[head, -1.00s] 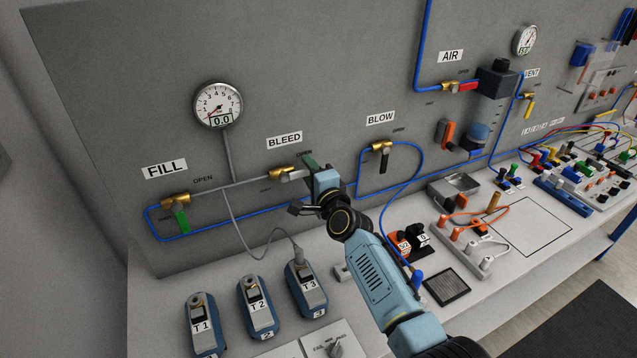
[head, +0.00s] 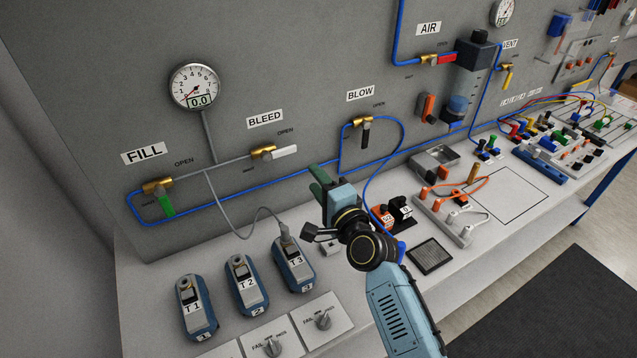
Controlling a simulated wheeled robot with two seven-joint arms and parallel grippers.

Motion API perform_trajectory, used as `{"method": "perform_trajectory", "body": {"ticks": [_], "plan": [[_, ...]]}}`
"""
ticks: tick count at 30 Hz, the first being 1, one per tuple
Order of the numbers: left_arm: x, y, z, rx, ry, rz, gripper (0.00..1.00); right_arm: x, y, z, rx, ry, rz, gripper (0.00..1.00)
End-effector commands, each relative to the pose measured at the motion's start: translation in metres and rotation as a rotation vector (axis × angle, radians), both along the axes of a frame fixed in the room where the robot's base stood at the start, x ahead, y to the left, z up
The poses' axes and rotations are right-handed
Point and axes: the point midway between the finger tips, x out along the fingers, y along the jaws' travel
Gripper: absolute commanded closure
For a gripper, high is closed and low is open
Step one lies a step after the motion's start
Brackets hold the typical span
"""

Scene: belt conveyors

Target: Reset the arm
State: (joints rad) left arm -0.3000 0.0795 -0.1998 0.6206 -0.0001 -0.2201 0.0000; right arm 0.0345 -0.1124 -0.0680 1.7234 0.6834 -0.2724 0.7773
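My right gripper (head: 314,178) is in front of the panel, below and to the right of the BLEED valve (head: 265,152). Its two green fingers look parted, with nothing seen between them. The BLEED valve's white-grey lever (head: 284,152) points right, in line with the pipe, and the gripper is clear of it. My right arm (head: 395,305) comes in from the bottom right. My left gripper is not in view.
The FILL valve (head: 158,186) has a green lever pointing down. The BLOW valve (head: 364,122) has a black lever pointing down. The gauge (head: 195,87) reads 0.0. Testers T1 (head: 198,308), T2 (head: 246,285) and T3 (head: 294,264) stand on the bench. A blue hose loops beside the gripper.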

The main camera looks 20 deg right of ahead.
Motion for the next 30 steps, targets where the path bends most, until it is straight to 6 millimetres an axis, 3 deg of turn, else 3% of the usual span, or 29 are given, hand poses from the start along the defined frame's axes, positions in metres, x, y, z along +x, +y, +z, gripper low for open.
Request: {"method": "perform_trajectory", "body": {"ticks": [13, 17, 20, 23, 30], "plan": [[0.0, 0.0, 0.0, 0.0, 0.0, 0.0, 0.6, -0.001, 0.0, -0.001, -0.002, 0.001, 0.001, 0.6], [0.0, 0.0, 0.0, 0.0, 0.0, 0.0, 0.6, -0.012, 0.002, -0.009, -0.078, 0.026, 0.032, 0.6], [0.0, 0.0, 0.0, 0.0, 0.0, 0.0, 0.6, -0.036, 0.004, -0.026, -0.24, 0.077, 0.101, 0.6], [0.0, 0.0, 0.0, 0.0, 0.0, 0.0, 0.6, -0.074, 0.004, -0.051, -0.475, 0.156, 0.205, 0.6], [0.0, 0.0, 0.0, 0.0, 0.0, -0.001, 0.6, -0.183, -0.021, -0.1, -1.023, 0.38, 0.492, 0.6]]}}
